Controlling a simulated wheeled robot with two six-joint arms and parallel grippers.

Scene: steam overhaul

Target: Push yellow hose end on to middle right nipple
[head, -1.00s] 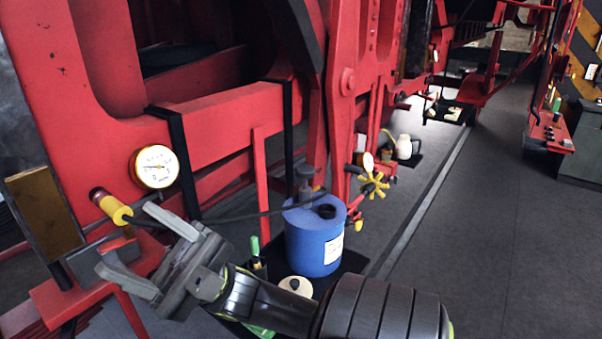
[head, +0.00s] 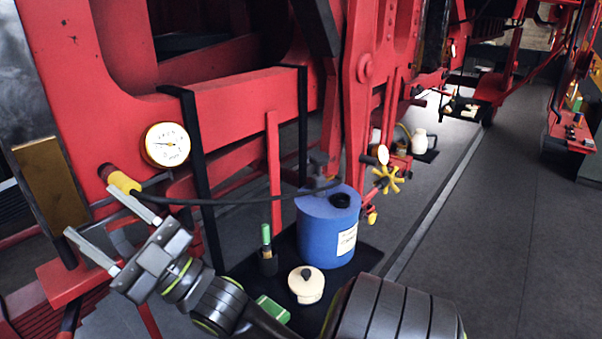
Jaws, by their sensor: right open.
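The yellow hose end (head: 124,183) is at the red frame on the left of the head view, lined up with a small brownish nipple (head: 106,171). The two appear to meet; I cannot tell how far the hose end is pushed on. A black hose (head: 235,194) runs from it rightward to the pump on the blue canister (head: 322,232). My right gripper (head: 90,212) is open with nothing between its fingers. It is just below and in front of the hose end, one fingertip close to it in the picture. My left gripper is out of view.
A round white gauge (head: 167,144) is just above the hose end. A brass-coloured plate (head: 50,185) stands to its left. A green-topped bottle (head: 267,250) and a cream pot (head: 306,285) stand beside the canister on a dark mat (head: 356,262).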

